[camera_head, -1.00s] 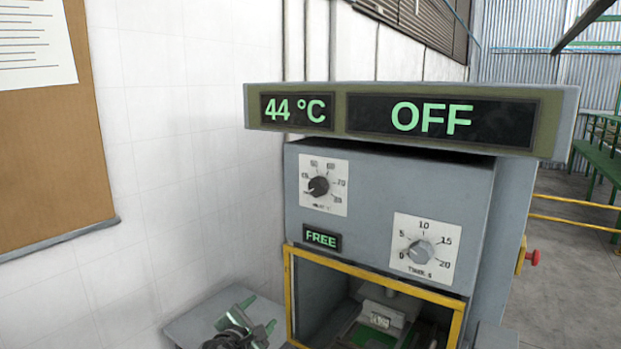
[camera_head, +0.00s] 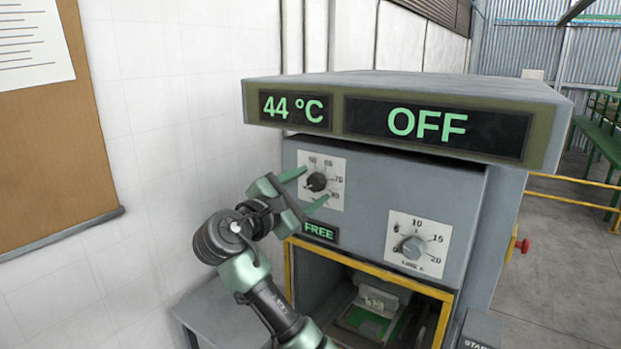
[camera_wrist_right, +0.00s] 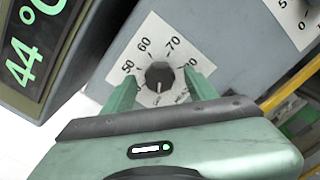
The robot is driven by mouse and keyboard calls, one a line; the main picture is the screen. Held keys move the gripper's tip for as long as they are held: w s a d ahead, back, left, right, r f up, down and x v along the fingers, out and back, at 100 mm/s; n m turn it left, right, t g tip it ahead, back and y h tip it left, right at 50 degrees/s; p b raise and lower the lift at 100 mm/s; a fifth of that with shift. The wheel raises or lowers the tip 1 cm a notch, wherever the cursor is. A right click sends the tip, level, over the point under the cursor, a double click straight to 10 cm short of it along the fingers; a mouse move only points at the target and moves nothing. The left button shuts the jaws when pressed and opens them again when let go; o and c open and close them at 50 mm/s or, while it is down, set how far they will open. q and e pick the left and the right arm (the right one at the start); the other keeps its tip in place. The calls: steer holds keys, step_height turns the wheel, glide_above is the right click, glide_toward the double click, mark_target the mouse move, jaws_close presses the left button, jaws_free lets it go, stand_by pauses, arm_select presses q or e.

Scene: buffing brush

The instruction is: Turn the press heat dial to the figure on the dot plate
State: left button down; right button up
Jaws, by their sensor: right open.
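The heat dial (camera_head: 317,181) is a dark round knob on a white scale plate at the press's upper left. In the wrist view the knob (camera_wrist_right: 158,76) shows a pale line on its lower side, with 50, 60 and 70 readable around it. My right gripper (camera_head: 304,188) is open, its green fingers on either side of the dial. In the wrist view the fingers (camera_wrist_right: 160,80) flank the knob, apart from it. The display (camera_head: 295,109) reads 44 °C. A pale block (camera_head: 378,300) sits inside the press opening; I cannot read any figure on it. My left gripper is out of view.
A second dial (camera_head: 412,247), with a grey knob, is lower right of the heat dial. The wide display (camera_head: 434,124) reads OFF and its housing overhangs the dials. A FREE sign (camera_head: 320,231) sits just below my gripper. A red button (camera_head: 522,246) is on the right side.

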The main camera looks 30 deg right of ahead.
steer(key=shift+w+d, duration=0.2)
steer(key=shift+d, duration=0.15)
jaws_close()
